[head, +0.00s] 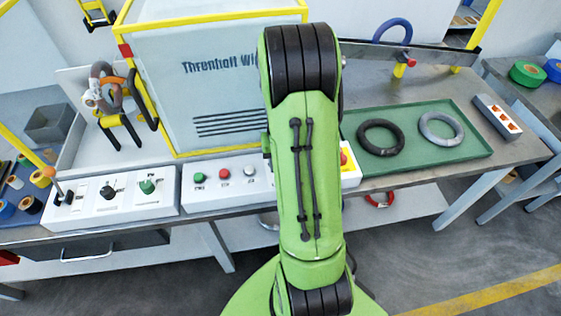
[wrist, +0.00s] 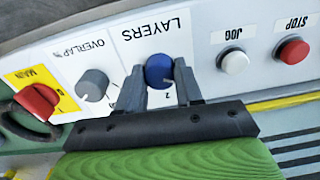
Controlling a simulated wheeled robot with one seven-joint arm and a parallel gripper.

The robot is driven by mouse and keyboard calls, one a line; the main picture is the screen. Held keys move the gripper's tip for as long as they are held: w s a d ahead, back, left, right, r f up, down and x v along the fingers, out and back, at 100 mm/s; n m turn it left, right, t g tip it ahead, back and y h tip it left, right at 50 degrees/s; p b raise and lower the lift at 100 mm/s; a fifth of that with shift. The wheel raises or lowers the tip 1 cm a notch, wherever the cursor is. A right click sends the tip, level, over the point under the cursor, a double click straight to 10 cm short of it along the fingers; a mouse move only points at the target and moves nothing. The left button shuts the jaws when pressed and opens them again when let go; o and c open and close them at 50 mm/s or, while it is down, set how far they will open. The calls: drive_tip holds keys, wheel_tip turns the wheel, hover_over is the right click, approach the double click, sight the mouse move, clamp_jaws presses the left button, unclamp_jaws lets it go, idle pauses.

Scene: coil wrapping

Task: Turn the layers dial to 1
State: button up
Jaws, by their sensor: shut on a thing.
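The layers dial (wrist: 159,68) is a blue round knob on the white control panel in the wrist view, under the upside-down word LAYERS. My gripper (wrist: 160,72) has one grey finger on each side of the dial and is shut on it. A digit that looks like 2 shows below the dial, between the fingers. A small light mark on the knob seems to face that digit; the other digits are hidden or unclear. In the head view my green arm covers the dial and the gripper.
Beside the dial are the grey overlap knob (wrist: 92,84), the red main switch (wrist: 36,101) on a yellow plate, the white jog button (wrist: 233,61) and the red stop button (wrist: 292,50). A green tray (head: 472,152) with two rings lies right of my arm.

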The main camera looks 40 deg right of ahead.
drive_tip(key=o, duration=1)
drive_tip(key=shift+o, duration=0.2)
wheel_tip(320, 180, up, 16)
drive_tip(key=p, duration=0.4)
drive_tip(key=shift+s+d+f, duration=0.1)
